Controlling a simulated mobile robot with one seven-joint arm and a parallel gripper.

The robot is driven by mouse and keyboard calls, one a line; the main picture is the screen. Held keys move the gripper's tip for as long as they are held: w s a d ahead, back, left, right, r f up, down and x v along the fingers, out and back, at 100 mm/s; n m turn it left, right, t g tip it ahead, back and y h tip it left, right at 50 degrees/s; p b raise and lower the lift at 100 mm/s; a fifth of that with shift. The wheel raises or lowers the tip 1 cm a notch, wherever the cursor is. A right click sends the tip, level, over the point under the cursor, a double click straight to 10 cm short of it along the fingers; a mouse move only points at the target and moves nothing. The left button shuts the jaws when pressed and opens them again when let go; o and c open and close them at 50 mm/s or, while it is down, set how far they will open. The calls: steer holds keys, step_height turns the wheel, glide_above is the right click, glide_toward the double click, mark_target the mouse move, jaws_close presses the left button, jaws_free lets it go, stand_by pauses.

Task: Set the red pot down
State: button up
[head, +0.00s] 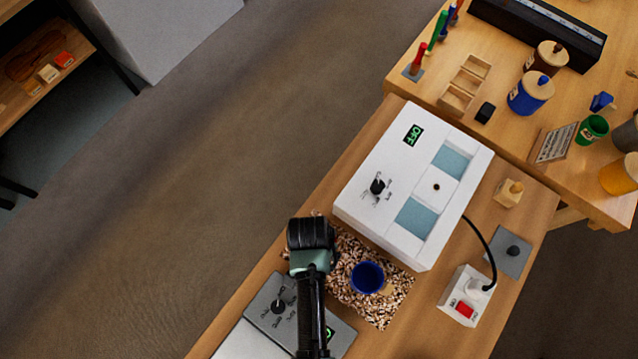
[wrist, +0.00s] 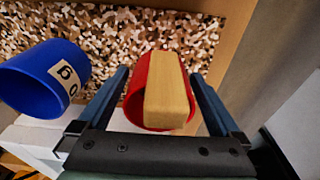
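The red pot (wrist: 136,92) is in the middle of the wrist view, with its pale wooden block-like handle (wrist: 166,92) facing the camera. My gripper (wrist: 160,80) has its two fingers apart, one on each side of the handle, with visible gaps between them and the handle. It looks open. Whether the fingertips touch the pot's sides is hard to see. In the head view my gripper (head: 311,258) points down over the left part of the speckled mat (head: 388,312) and hides the red pot. The mat shows in the wrist view too (wrist: 115,30).
A blue pot (head: 367,277) stands on the mat right of my gripper; it shows at left in the wrist view (wrist: 45,80). A white device (head: 385,160) is just behind, a grey control box (head: 270,310) in front. A socket box (head: 466,296) stands right.

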step_height(320, 180, up, 12)
steer(key=s, duration=0.1)
steer(key=w+r+n+t, duration=0.2)
steer(key=w+r+t, duration=0.6)
steer(key=w+r, duration=0.95)
steer(key=w+r+n+t, duration=0.1)
steer(key=w+r+t, duration=0.2)
steer(key=r, duration=0.6)
steer(key=w+r+n+t, duration=0.1)
steer(key=w+r+t, duration=0.15)
steer(key=r, duration=0.55)
step_height(320, 180, up, 17)
steer(key=s+n+t, duration=0.1)
steer(key=s+t, duration=0.1)
steer(key=t, duration=0.4)
steer(key=s+r+n+t, duration=0.1)
steer(key=s+r+t, duration=0.2)
steer(key=s+r, duration=0.2)
steer(key=s+r+n+t, duration=0.1)
steer(key=s+r+t, duration=0.2)
steer(key=r, duration=0.9)
steer(key=shift+s+r+t+y+p, duration=0.3)
steer(key=shift+s+t+y+p, duration=0.1)
steer(key=shift+s, duration=0.8)
